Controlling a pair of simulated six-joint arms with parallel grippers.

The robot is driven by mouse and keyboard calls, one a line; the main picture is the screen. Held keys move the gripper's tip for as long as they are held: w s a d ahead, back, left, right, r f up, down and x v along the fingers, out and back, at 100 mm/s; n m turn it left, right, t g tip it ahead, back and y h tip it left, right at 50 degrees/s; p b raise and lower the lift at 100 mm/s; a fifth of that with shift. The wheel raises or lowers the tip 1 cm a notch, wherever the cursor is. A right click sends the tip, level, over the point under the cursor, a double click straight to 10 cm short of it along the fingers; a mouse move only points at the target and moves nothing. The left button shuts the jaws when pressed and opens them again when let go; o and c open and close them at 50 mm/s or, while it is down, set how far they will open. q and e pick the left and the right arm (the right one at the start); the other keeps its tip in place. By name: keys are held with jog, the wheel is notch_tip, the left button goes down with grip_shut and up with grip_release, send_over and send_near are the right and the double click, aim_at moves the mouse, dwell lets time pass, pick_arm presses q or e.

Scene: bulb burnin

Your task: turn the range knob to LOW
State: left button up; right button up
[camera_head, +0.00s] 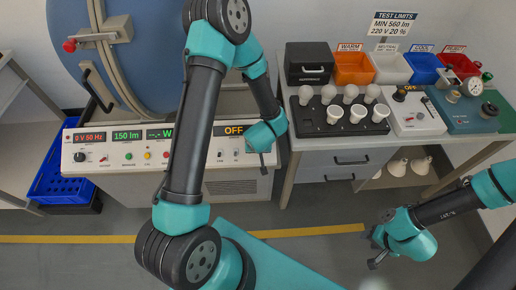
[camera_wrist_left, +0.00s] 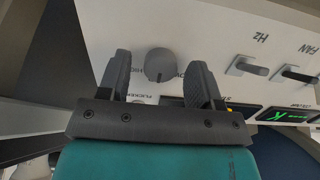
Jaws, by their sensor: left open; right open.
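In the left wrist view a round grey knob (camera_wrist_left: 160,65) sits on the white console panel (camera_wrist_left: 210,25), between my left gripper's two dark fingers (camera_wrist_left: 160,85). The fingers are open, with a gap on each side of the knob. Its label is partly hidden, so I cannot tell whether it reads range or where LOW is. In the head view my left gripper (camera_head: 259,150) is at the right end of the console (camera_head: 130,171) and hides that knob. My right gripper (camera_head: 370,250) is open and empty above the floor at the lower right.
Two grey switches (camera_wrist_left: 247,67) are beside the knob. The console also has a black knob (camera_head: 80,157) at its left end and lit displays. To the right, a bench holds bulbs (camera_head: 328,94), coloured bins (camera_head: 353,68) and a teal tester (camera_head: 463,108).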

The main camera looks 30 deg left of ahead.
pick_arm(q)
jog(key=shift+f, duration=0.15)
jog(key=c, duration=0.9)
jog(key=shift+n, duration=0.3)
jog(key=n, duration=0.9)
jog(key=shift+t, duration=0.3)
dwell(0.4)
